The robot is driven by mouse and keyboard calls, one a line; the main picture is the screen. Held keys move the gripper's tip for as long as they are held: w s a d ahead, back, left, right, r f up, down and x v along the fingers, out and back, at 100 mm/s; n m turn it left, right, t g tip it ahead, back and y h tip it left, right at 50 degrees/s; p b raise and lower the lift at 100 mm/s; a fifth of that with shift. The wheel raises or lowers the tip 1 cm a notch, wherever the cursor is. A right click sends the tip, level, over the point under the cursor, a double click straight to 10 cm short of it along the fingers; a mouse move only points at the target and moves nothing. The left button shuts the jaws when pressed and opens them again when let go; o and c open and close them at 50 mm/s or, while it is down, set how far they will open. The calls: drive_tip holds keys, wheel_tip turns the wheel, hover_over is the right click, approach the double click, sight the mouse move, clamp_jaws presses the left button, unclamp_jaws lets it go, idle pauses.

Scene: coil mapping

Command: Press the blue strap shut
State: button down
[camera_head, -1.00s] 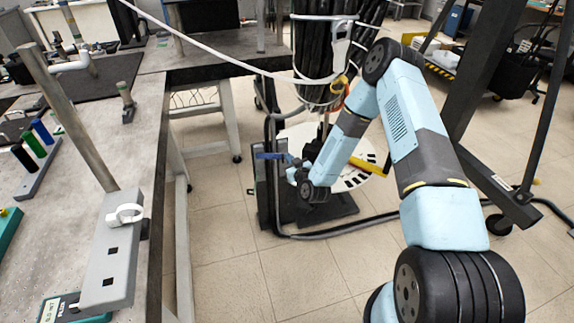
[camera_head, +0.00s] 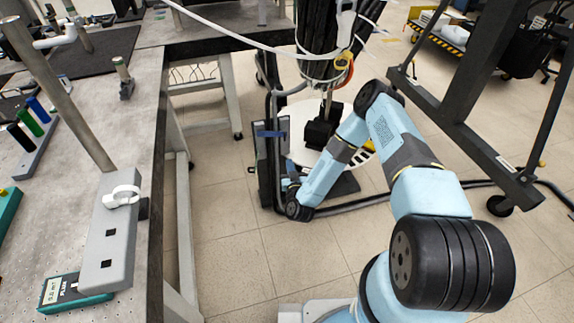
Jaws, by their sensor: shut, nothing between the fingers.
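The blue strap (camera_head: 270,134) is a small band across the upper part of a dark upright frame on the floor, beyond the table. From here I cannot tell whether its ends are pressed together. My gripper (camera_head: 292,184) is small and partly hidden at the end of my pale blue arm, close to the lower part of that frame. It sits below and slightly right of the strap, apart from it in the picture. The gripper is shut and nothing shows held in it.
A grey workbench (camera_head: 143,120) with tools runs along the left. Thick black cables (camera_head: 317,45) hang above a white round plate (camera_head: 299,150). A dark wheeled stand (camera_head: 462,85) rises on the right.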

drive_tip(key=w+a, duration=0.1)
drive_tip(key=w, duration=1)
drive_tip(key=shift+w+a+r, duration=0.15)
drive_tip(key=shift+a+r, duration=0.15)
drive_tip(key=shift+r, duration=0.15)
drive_tip(key=shift+a, duration=0.1)
